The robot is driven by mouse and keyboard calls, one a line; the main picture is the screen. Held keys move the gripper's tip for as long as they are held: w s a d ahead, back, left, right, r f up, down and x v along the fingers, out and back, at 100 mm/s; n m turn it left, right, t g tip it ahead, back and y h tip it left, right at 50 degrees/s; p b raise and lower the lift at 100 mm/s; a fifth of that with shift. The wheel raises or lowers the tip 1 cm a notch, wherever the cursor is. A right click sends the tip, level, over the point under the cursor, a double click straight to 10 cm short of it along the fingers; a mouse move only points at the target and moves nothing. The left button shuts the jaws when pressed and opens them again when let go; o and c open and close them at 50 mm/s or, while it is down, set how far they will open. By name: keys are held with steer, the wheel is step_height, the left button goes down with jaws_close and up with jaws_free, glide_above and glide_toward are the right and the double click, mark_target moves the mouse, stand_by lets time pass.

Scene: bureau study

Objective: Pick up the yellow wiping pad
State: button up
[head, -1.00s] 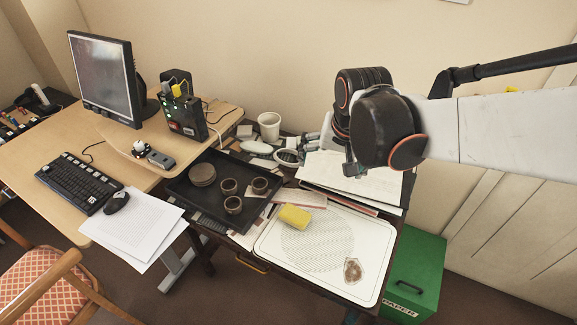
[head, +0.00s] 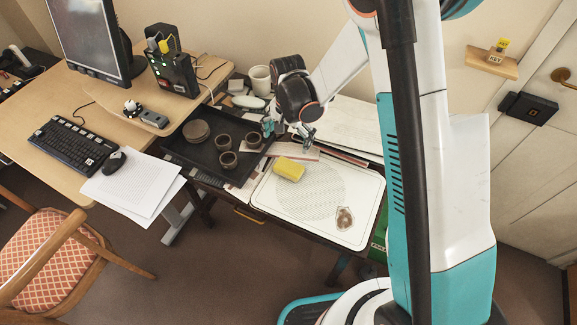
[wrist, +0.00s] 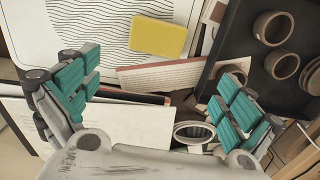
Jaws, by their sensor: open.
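The yellow wiping pad (head: 289,169) lies on the upper left part of the white board (head: 330,231) with a grey wavy pattern. In the wrist view the pad (wrist: 158,37) is near the top centre, beyond my fingertips. My gripper (head: 288,133) is above the back edge of the board, a little behind the pad. In the wrist view my gripper (wrist: 158,88) shows its two teal-padded fingers spread wide, with nothing held between them. The pad is fully visible and not touched.
A black tray (head: 185,148) with dark cups stands left of the board. A pinkish printed card (wrist: 160,74) and papers lie under and behind my gripper. A white cup (head: 260,78) stands at the back.

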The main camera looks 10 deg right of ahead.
steer(key=b, duration=0.3)
glide_above(289, 166)
steer(key=f, duration=0.9)
steer(key=shift+w+a, duration=0.15)
steer(key=shift+w, duration=0.15)
steer(key=shift+s+f+b, duration=0.15)
steer(key=shift+f+b, duration=0.35)
steer(key=shift+f, duration=0.8)
steer(key=shift+s+f+b, duration=0.15)
steer(key=shift+f+b, duration=0.35)
steer(key=shift+f, duration=0.8)
steer(key=c, duration=0.9)
